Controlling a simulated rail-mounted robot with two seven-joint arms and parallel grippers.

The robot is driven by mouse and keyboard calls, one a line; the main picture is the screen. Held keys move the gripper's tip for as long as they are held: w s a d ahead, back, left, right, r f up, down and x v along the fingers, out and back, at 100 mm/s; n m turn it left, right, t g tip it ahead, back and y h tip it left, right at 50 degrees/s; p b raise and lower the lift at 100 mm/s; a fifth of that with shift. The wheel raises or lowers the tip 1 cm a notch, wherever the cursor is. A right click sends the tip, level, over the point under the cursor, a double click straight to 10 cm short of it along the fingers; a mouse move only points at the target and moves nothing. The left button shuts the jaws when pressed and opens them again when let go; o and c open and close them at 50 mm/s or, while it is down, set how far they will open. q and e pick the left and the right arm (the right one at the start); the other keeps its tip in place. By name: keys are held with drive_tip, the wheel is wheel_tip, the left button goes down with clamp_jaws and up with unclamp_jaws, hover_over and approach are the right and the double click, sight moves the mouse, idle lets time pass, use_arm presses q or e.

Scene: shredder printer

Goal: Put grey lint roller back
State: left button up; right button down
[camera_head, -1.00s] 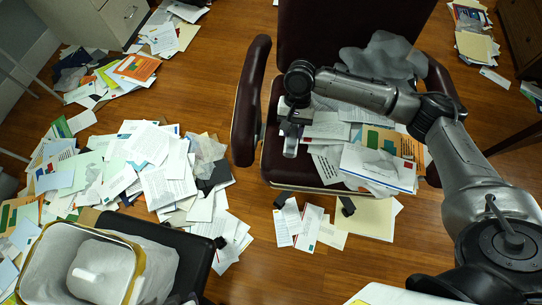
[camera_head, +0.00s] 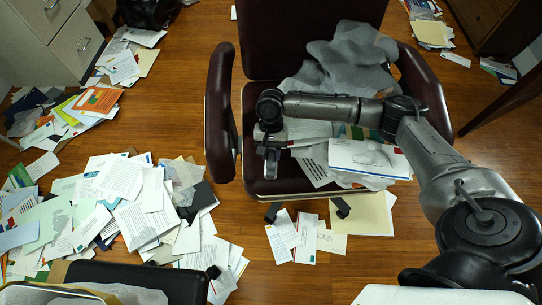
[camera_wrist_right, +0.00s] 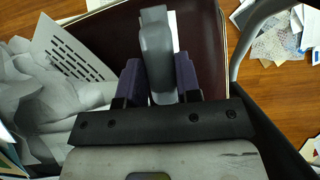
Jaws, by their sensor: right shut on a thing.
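My right gripper (camera_head: 270,150) is over the left part of the dark red chair seat (camera_head: 256,115). In the right wrist view its two purple-grey fingers (camera_wrist_right: 158,85) are shut on the grey lint roller (camera_wrist_right: 156,45), which sticks out beyond the fingertips. In the head view the roller (camera_head: 270,165) shows as a small grey piece below the wrist, near the seat's front edge. I cannot tell whether it touches the seat. My left gripper is not in view.
Papers and a crumpled grey translucent bag (camera_head: 350,60) lie on the chair. The chair's left armrest (camera_head: 220,115) stands close to my right gripper. Papers (camera_head: 140,205) cover the floor at left. A bin with a liner (camera_head: 60,294) is cut off at bottom left.

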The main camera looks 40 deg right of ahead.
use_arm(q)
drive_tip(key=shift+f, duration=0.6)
use_arm(e)
drive_tip(key=shift+f, duration=0.75)
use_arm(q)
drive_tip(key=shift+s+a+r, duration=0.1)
use_arm(e)
drive_tip(key=shift+s+r, duration=0.1)
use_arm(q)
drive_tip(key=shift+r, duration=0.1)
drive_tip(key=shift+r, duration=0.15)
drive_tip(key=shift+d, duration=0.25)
use_arm(e)
drive_tip(key=c, duration=0.8)
unclamp_jaws()
